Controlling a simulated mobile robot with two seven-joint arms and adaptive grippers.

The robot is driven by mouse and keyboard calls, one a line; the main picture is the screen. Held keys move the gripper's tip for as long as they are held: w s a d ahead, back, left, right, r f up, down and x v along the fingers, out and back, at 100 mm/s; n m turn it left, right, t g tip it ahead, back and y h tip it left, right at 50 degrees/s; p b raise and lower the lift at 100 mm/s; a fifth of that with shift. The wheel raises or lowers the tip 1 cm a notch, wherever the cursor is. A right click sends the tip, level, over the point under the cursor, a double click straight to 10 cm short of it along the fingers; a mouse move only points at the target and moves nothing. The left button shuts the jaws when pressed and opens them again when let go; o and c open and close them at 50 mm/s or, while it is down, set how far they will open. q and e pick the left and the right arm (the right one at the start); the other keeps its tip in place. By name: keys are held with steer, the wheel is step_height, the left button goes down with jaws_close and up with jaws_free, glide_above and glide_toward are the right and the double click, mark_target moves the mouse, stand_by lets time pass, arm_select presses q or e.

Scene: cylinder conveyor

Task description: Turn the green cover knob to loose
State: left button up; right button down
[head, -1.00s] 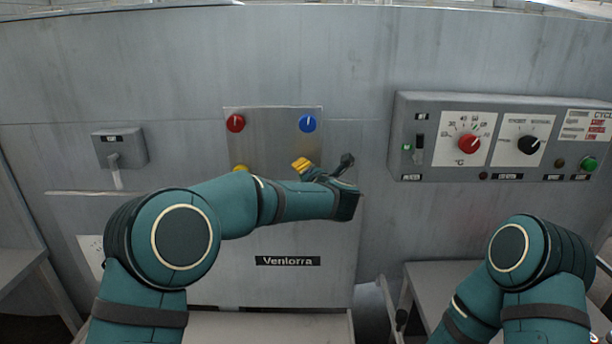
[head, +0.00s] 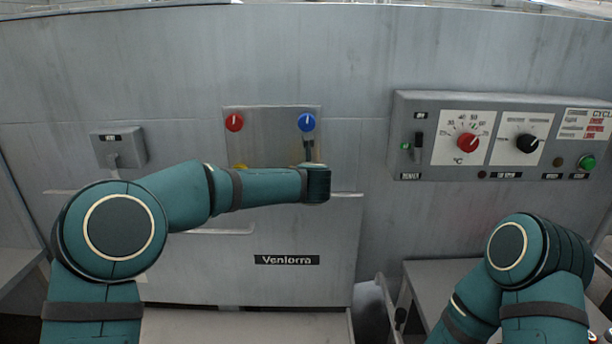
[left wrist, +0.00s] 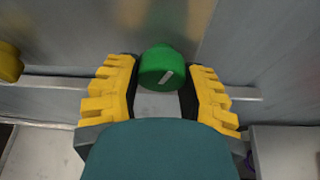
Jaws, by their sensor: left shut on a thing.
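The green cover knob (left wrist: 160,65) is in the left wrist view, between the yellow fingers of my left gripper (left wrist: 161,72). The fingers are shut on it, one at each side. A short white mark on the knob's face is tilted, its upper end to the right. In the head view my left gripper (head: 309,152) is at the lower right of the metal cover plate (head: 270,140), below the blue knob (head: 307,122). The green knob is hidden there behind my gripper and wrist. My right gripper is outside both views.
A red knob (head: 234,122) is at the plate's upper left. A yellow knob (head: 240,166) shows partly at its lower left, and in the left wrist view (left wrist: 9,62). A control box (head: 500,140) with dials juts out at the right. A grey box (head: 120,148) is at the left.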

arm_select(q)
steer(key=shift+r+n+h, duration=0.15)
steer(key=shift+n+h, duration=0.35)
steer(key=shift+n, duration=0.2)
steer(key=o, duration=1.2)
steer(key=shift+w, duration=0.1)
steer(key=v, duration=1.2)
